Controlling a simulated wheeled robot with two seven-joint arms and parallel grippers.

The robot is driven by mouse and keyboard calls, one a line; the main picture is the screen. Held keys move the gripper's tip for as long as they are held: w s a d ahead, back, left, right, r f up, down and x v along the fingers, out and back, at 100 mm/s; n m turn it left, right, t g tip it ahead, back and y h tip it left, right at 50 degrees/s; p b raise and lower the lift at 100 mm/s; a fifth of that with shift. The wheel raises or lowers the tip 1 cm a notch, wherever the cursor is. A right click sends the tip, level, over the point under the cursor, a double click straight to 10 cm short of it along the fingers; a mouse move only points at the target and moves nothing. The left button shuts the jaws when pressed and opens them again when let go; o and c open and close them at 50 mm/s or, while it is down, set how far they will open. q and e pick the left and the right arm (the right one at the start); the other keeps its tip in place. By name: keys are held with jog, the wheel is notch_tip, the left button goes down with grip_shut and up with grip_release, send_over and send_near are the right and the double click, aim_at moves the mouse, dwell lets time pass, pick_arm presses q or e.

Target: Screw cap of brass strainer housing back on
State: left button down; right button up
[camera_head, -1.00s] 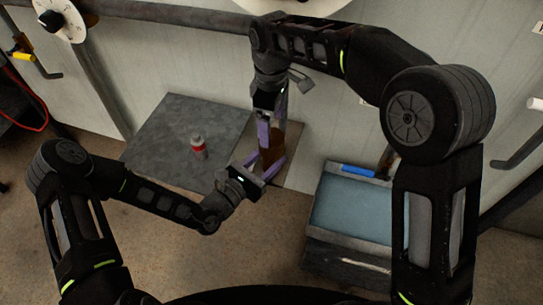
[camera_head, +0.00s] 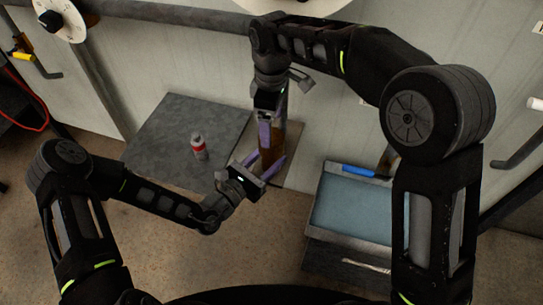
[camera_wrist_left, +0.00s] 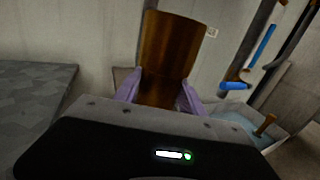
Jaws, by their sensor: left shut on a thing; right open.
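The brass strainer housing (camera_head: 272,157) is a brown upright cylinder above a small plate beside the grey slab. It fills the middle of the left wrist view (camera_wrist_left: 168,55). My left gripper (camera_head: 269,170) is shut on it, with a purple finger on each side, also seen in the left wrist view (camera_wrist_left: 160,92). My right gripper (camera_head: 273,132) points down from above with its jaws open, its fingers at the housing's top. I cannot make out the cap as a separate part; the fingers may hide it.
A small red and grey can (camera_head: 199,147) stands on the grey slab (camera_head: 165,125). To the right is a blue-bottomed tray (camera_head: 350,210) with a blue-handled tool (camera_head: 358,170) at its back edge. A pale wall (camera_head: 190,60) rises behind.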

jog(key=n, duration=1.2)
jog(key=shift+n, duration=0.3)
jog(key=n, duration=0.5)
jog(key=shift+f, duration=4)
jog(key=shift+c, duration=0.3)
